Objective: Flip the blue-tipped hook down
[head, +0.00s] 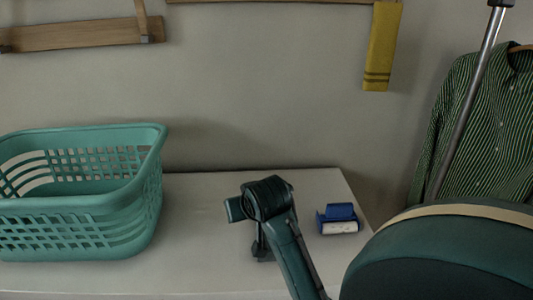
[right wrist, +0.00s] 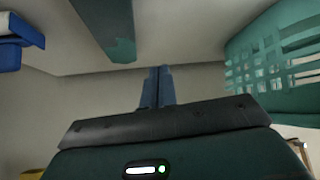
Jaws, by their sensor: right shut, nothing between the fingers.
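I cannot make out a blue-tipped hook in either view. A wooden rail (head: 80,36) with small metal fittings at its ends is on the wall at the upper left of the head view, partly cut off. A wooden piece (head: 142,14) reaches up from its right end. My right gripper (right wrist: 157,72) shows in the right wrist view, which is upside down; its two fingers are together, empty, pointing toward the wall. In the head view my right arm stands over the white table top, and its fingertips cannot be made out. My left gripper is in neither view.
A teal laundry basket (head: 100,210) stands on the white table top (head: 200,240) at left. A blue and white object (head: 338,219) lies at right. A yellow cloth (head: 382,48) hangs on the wall. A striped shirt (head: 480,130) hangs behind a metal pole (head: 470,100).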

